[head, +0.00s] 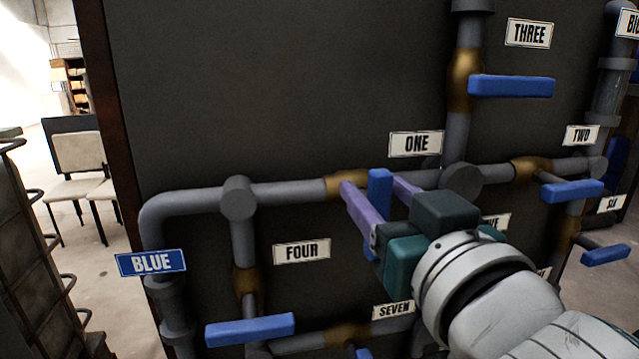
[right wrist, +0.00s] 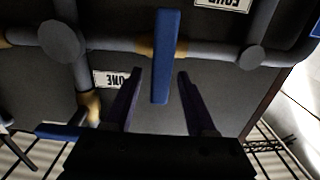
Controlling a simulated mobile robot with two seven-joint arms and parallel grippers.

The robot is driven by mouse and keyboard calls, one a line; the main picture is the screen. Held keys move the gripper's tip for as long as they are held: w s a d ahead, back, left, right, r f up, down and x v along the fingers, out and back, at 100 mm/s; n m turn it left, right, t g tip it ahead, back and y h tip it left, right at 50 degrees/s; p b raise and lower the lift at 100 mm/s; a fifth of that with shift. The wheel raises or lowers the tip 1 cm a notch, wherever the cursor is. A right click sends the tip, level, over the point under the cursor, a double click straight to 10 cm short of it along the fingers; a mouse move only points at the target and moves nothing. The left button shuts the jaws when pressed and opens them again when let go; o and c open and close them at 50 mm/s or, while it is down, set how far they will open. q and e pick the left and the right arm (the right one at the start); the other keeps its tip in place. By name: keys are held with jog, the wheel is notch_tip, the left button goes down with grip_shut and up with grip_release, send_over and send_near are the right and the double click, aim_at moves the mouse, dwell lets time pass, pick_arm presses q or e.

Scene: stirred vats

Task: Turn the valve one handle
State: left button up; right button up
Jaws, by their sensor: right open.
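The valve one handle (head: 380,186) is a blue bar on a brass fitting (head: 346,185) in the grey pipe, below the ONE sign (head: 416,144). My right gripper (head: 374,188) is open, with its two purple fingers on either side of the handle. In the right wrist view, the blue handle (right wrist: 167,50) stands between the fingertips (right wrist: 161,74), with a visible gap on each side. The view is upside down there, and the ONE sign (right wrist: 117,79) shows beside a finger. My wrist hides part of the pipework in the head view. My left gripper is not in view.
Other blue handles sit close by: valve three's (head: 511,86) above right, valve two's (head: 572,191) to the right and valve four's (head: 250,330) below left. A dark panel (head: 270,80) lies behind the pipes. A chair (head: 80,160) stands far left.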

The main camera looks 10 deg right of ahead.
jog(key=shift+w, duration=0.15)
jog(key=shift+c, duration=0.2)
grip_shut()
dwell(0.4)
